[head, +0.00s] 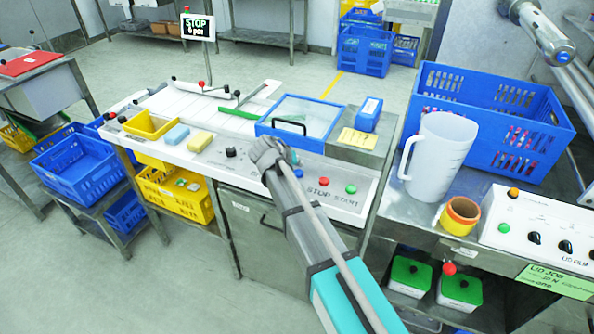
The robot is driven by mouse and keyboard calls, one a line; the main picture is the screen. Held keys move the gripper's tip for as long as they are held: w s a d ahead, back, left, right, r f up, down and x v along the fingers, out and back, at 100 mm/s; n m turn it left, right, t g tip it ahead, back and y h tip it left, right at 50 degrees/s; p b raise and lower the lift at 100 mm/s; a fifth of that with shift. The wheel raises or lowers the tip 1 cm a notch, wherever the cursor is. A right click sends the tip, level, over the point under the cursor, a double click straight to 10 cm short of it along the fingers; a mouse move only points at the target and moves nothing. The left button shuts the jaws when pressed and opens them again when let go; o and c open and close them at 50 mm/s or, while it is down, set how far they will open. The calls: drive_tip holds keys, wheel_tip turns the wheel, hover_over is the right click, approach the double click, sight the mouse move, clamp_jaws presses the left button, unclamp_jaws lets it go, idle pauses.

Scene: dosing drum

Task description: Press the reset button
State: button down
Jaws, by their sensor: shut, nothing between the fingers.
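A blue button (298,173) sits on the white control panel (346,202), just right of my arm. A red button (324,181) and a green button (351,189) stand to its right, above the printed words STOP and START. No reset label is readable, so I cannot tell for certain which button is the reset. My gripper (266,152) is over the panel, left of the blue button and apart from it in the picture. It is shut and empty. My arm hides part of the panel, and I cannot tell the gripper's height above it.
A black knob (231,152) is left of my gripper. A clear blue-framed lid (300,118) with a black handle is behind it. Yellow and blue sponges (200,142) lie left. A white jug (437,155) and blue crate (490,115) stand right.

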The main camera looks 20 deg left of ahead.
sight(298, 173)
drive_tip(key=shift+r+p, duration=1.85)
drive_tip(key=shift+r, duration=0.25)
drive_tip(key=d, duration=0.4)
drive_tip(key=d+f+g, duration=0.1)
drive_tip(key=d, duration=0.3)
drive_tip(key=d+m+g, duration=0.1)
drive_tip(key=d, duration=0.3)
drive_tip(key=shift+s+d+f, duration=0.2)
drive_tip(key=shift+s+f, duration=0.05)
drive_tip(key=s+d, duration=0.1)
drive_tip(key=d, duration=0.2)
drive_tip(key=d+g, duration=0.1)
drive_tip(key=d, duration=0.3)
drive_tip(key=s+d+f+m+g+p, duration=0.1)
drive_tip(key=d, duration=0.3)
drive_tip(key=shift+s+d, duration=0.1)
drive_tip(key=shift+s, duration=0.2)
drive_tip(key=s+d+m+g+y, duration=0.1)
drive_tip(key=s+d+g, duration=0.1)
drive_tip(key=s+d, duration=0.4)
drive_tip(key=s+d+m+g+y+p, duration=0.1)
drive_tip(key=s+d+g+y, duration=0.1)
drive_tip(key=s+d, duration=0.5)
drive_tip(key=d, duration=0.6)
drive_tip(key=shift+s+f+y, duration=0.15)
drive_tip(key=shift+f+y, duration=0.15)
drive_tip(key=shift+f, duration=0.1)
